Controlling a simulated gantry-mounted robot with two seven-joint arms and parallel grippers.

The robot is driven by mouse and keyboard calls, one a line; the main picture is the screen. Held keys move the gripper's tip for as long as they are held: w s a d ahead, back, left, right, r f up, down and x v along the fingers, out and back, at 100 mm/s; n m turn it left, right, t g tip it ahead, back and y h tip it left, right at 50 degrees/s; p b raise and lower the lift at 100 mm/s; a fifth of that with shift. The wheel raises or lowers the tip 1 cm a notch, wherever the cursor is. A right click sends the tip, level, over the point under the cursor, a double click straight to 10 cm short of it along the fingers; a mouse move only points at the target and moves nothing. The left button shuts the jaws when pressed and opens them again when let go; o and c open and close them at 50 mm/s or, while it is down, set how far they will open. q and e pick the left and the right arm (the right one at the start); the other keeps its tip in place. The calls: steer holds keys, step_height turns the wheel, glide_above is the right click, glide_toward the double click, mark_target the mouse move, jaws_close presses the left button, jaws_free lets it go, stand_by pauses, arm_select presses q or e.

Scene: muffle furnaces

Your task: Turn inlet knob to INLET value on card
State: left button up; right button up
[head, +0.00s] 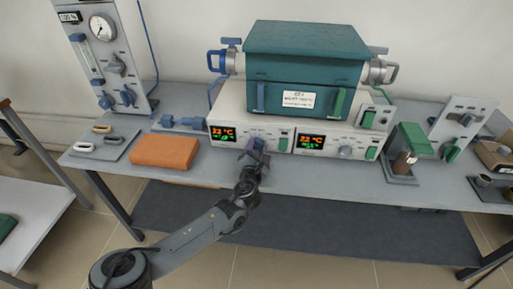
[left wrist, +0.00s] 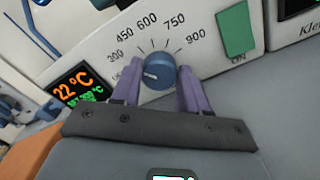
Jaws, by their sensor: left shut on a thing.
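In the left wrist view, a round blue knob (left wrist: 160,72) sits on a white panel, on a dial marked 300, 450, 600, 750 and 900. Its white mark points left, below the 300. My left gripper (head: 257,146) has its purple fingers on both sides of this knob and is shut on it. The knob is on the left controller (head: 228,153), whose display (left wrist: 77,86) reads 22 °C. A white card (head: 299,99) is on the front of the teal furnace (head: 305,62); its writing is too small to read surely. My right gripper is not in view.
An orange block (head: 165,151) lies left of the controller. A gauge panel (head: 110,60) with blue knobs stands at the back left. A second controller (head: 340,143) is to the right. A green-and-brown device (head: 407,145) stands farther right.

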arm_select(q)
steer(key=shift+f, duration=0.1)
steer(key=o, duration=1.1)
steer(key=shift+c, duration=0.2)
steer(key=shift+s+a+r+p, duration=0.1)
steer(key=shift+s+r+p, duration=0.1)
steer(key=shift+s+p, duration=0.25)
steer(key=s+p, duration=0.1)
steer(key=s, duration=0.2)
steer(key=s+p, duration=0.2)
steer(key=s+a+p, duration=0.1)
steer(key=s, duration=0.2)
steer(key=shift+s, duration=0.3)
steer(key=shift+s+a+f+p, duration=0.15)
steer(key=shift+s+p, duration=0.2)
steer(key=shift+s, duration=0.3)
